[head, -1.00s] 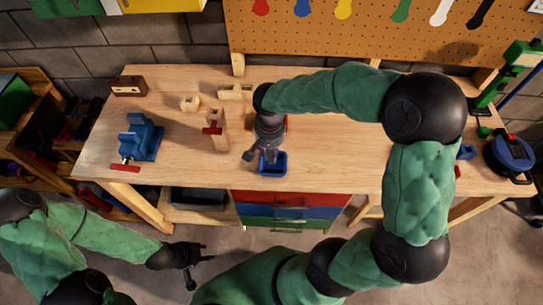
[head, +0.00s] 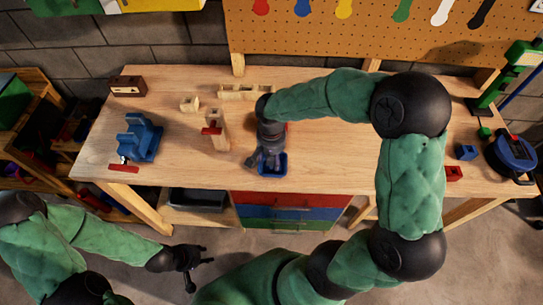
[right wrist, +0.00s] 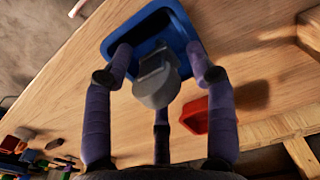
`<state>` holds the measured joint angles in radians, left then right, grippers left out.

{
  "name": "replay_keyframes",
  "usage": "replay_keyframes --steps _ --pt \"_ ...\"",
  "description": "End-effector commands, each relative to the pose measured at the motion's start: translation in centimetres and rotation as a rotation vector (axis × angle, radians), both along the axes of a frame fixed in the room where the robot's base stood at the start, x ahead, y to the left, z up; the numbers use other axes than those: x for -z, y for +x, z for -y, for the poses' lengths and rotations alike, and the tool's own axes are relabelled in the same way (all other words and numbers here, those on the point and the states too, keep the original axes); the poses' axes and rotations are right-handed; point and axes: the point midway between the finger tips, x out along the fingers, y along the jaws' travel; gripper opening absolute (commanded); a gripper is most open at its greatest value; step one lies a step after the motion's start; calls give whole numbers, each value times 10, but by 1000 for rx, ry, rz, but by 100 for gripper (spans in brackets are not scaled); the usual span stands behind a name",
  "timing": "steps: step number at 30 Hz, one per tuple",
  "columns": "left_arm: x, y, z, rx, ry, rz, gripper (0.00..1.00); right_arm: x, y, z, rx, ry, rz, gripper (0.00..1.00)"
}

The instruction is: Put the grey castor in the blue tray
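The blue tray (head: 284,166) stands near the front edge of the workbench, and it also shows in the right wrist view (right wrist: 186,30). The grey castor (right wrist: 156,84) shows in the right wrist view, inside or just over the tray; whether it rests on the tray floor I cannot tell. My right gripper (right wrist: 163,68) reaches down at the tray, its fingers spread on both sides of the castor with gaps visible. In the head view my right gripper (head: 263,163) hides most of the castor. My left gripper (head: 195,267) is open and empty, low in front of the bench.
A red object (right wrist: 196,115) lies close beside the tray. A wooden piece with a red part (head: 216,130) and a blue vise-like block (head: 142,138) stand to the left. A blue block (head: 466,152) and red block (head: 453,174) lie at the right. Bench wood between tray and wooden piece is clear.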

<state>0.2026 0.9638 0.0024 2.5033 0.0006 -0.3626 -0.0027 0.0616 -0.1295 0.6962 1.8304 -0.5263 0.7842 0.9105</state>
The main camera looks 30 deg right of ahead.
Motion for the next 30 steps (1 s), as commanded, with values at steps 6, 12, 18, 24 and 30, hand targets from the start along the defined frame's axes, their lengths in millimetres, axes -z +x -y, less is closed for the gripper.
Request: replay_keyframes --steps 6,12,18,24,30 --pt "-1 0 0 0 0 0 40 -2 0 0 0 0 0 57" --pt "-8 0 0 0 0 0 40 -24 1 0 0 -1 4 57" --pt "-17 0 0 0 0 0 40 -65 1 -1 0 -1 5 57" --pt "-24 0 0 0 0 0 40 -100 0 -2 -1 -1 3 57" --pt "-27 0 0 0 0 0 40 -119 -1 -2 1 -1 0 57"
